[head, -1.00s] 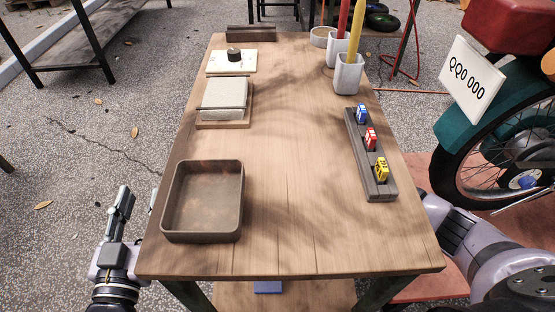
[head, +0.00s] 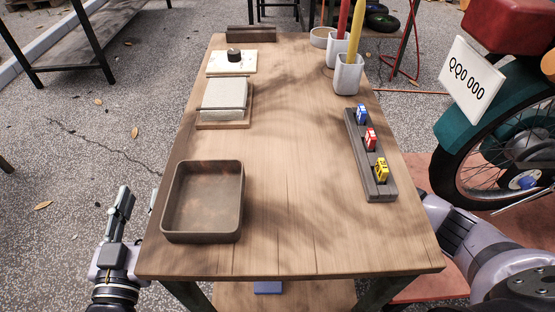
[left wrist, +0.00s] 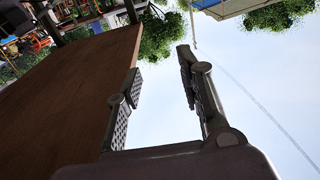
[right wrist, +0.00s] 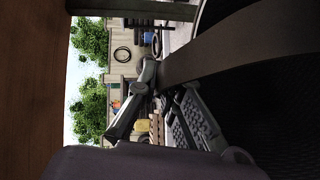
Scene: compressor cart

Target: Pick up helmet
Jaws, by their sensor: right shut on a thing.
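In the right wrist view, a wide dark strap (right wrist: 235,45) runs from my right gripper (right wrist: 160,85) to the upper right, beside a large black rounded thing (right wrist: 285,120) that looks like the helmet. The fingers close around the strap's near end; the exact contact is partly hidden. The head view shows neither the helmet nor the right fingers, only my right arm going below the table's right edge. My left gripper (head: 120,207) is open and empty, left of the table's near corner; its spread fingers also show in the left wrist view (left wrist: 160,75).
The wooden table (head: 290,220) holds a brown tray (head: 168,235), a grey block (head: 224,97), a rack (head: 350,140) with small coloured items, and white cups (head: 347,75). A motorcycle wheel (head: 500,150) stands close on the right. The table's middle is clear.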

